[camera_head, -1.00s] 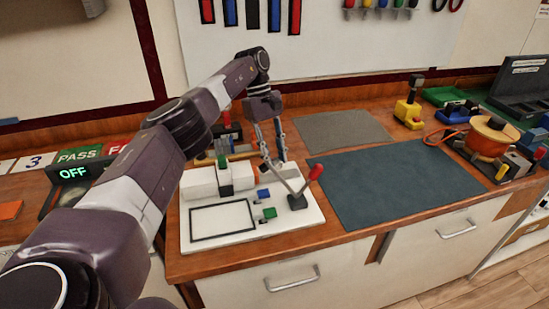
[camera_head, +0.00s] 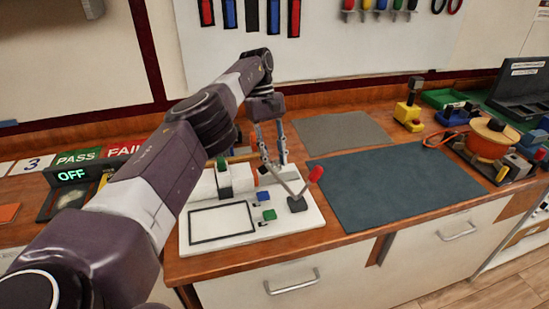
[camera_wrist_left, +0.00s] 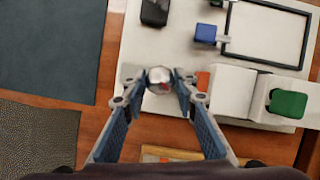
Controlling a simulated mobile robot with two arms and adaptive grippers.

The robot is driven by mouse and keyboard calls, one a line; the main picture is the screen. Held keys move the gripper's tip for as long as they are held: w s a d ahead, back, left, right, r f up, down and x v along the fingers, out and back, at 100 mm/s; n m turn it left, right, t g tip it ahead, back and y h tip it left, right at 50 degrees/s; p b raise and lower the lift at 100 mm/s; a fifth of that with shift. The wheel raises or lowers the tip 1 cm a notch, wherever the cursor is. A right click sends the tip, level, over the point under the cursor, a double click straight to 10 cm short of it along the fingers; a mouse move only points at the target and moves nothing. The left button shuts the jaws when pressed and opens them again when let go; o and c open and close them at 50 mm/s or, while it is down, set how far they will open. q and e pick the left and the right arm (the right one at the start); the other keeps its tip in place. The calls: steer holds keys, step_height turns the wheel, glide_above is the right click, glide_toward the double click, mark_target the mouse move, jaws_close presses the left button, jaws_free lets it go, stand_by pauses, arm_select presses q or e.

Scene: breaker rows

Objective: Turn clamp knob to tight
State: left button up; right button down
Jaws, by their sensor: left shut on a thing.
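The white fixture board (camera_head: 300,221) lies on the bench. A round silver knob (camera_wrist_left: 159,79) shows on it in the left wrist view. My left gripper (camera_wrist_left: 159,82) reaches down with its two fingertips on either side of the knob, shut on it. In the head view my left gripper (camera_head: 272,165) is over the board's back right part; the knob is hard to make out there. A lever with a red tip (camera_head: 316,174) on a dark base (camera_head: 297,204) stands in front of it. My right gripper is not in view.
On the board are a green block (camera_head: 269,214), a blue block (camera_head: 263,197) and a black frame outline. A dark mat (camera_head: 395,185) lies right of the board. A display reading OFF (camera_head: 71,175) stands left. An orange pot (camera_head: 485,142) is at far right.

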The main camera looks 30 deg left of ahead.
arm_select(q)
steer(key=o, duration=1.2)
steer(key=shift+c, duration=0.2)
steer(key=shift+n, duration=0.3)
